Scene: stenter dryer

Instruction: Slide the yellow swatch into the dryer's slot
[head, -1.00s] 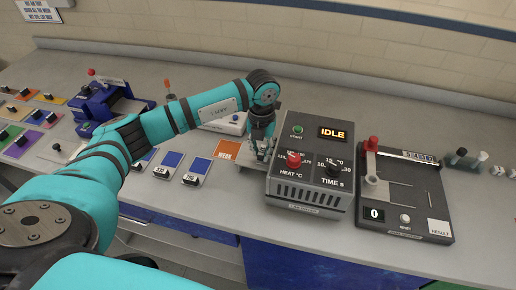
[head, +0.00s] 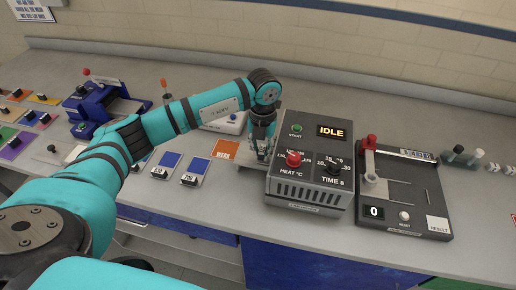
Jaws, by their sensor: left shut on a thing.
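The dryer (head: 311,165) is a dark grey box with a green start button, a display reading IDLE, and red heat and black time knobs. My left gripper (head: 263,158) points down at the dryer's left side, close to its side wall. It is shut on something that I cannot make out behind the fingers. The yellow swatch cannot be made out, and the slot is hidden from this angle. A pale flat plate (head: 246,163) shows beside the dryer under the gripper. My right gripper is not in view.
An orange card (head: 226,149) and blue swatches (head: 197,161) lie left of the dryer. A black tester with a red knob (head: 404,195) stands close on its right. A blue machine (head: 103,107) and several coloured swatches are at the far left.

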